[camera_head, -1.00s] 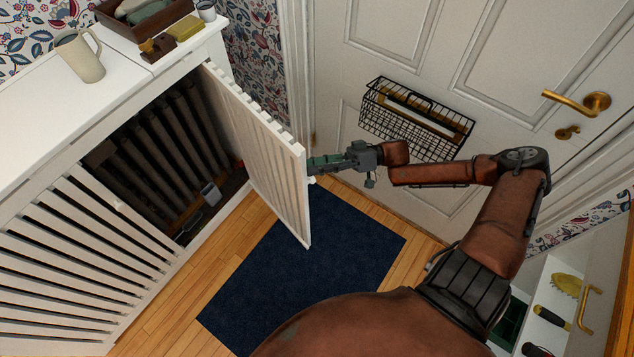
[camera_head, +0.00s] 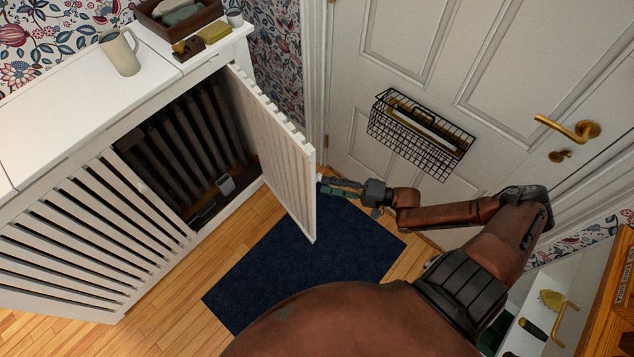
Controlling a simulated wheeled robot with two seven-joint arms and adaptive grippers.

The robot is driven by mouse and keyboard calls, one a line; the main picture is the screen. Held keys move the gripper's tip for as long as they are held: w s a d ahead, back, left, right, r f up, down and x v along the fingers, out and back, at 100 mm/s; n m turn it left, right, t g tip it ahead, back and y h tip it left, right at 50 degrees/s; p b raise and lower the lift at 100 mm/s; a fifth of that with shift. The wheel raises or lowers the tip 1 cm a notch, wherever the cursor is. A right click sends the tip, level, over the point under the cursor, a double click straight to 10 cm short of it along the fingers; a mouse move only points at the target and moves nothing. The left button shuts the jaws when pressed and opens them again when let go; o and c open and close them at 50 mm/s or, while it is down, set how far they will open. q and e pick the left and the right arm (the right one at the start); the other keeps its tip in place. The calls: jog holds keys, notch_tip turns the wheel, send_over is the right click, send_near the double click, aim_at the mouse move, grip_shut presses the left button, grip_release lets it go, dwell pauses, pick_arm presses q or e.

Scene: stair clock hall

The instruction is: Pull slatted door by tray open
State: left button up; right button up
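The slatted door (camera_head: 283,160) of the white radiator cabinet stands swung open, its free edge pointing toward the front door. It is the door at the end where the tray (camera_head: 180,20) stands on the cabinet top. Inside the opening, dark radiator ribs (camera_head: 190,135) and a small grey cup (camera_head: 225,184) show. My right gripper (camera_head: 328,187) is just to the right of the door's free edge, its fingers pointing left at it. The fingers look spread, with nothing seen between them. Whether a fingertip touches the door is hard to tell. My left gripper is out of view.
A second slatted door (camera_head: 95,235) on the left is shut. A jug (camera_head: 120,52) stands on the cabinet top. A dark blue mat (camera_head: 290,265) lies on the wooden floor. A wire basket (camera_head: 420,135) hangs on the white front door, behind my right arm.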

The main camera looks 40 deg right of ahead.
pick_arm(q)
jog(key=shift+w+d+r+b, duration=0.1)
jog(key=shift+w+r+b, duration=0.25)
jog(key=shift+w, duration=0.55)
pick_arm(e)
jog(key=shift+x, duration=2.15)
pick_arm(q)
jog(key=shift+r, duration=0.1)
pick_arm(e)
grip_shut()
